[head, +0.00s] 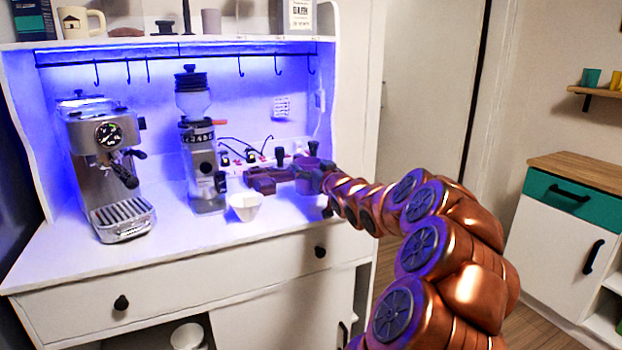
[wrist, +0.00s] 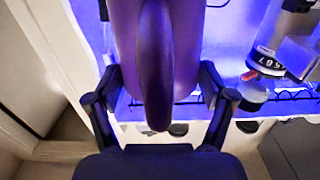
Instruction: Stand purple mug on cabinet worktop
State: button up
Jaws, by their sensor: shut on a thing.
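The purple mug (head: 304,164) is over the right part of the white cabinet worktop (head: 175,228), partly hidden by my gripper (head: 318,178). In the wrist view, the mug (wrist: 183,45) fills the space between the two dark fingers, and my gripper (wrist: 158,82) is shut on it, with the mug's curved handle (wrist: 155,75) facing the camera. I cannot tell whether the mug's base touches the worktop.
A white cup (head: 243,207) stands close to the left of my gripper. A grinder (head: 202,150) and an espresso machine (head: 104,165) stand farther left. Dark-handled tools (head: 279,156) are behind. The front strip of the worktop is clear.

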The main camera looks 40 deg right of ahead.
aim_at(312, 192)
jog(key=shift+f, duration=1.75)
jog(key=shift+f, duration=0.15)
jog(key=o, duration=1.3)
jog(key=b+v, duration=0.1)
jog(key=v, duration=1.1)
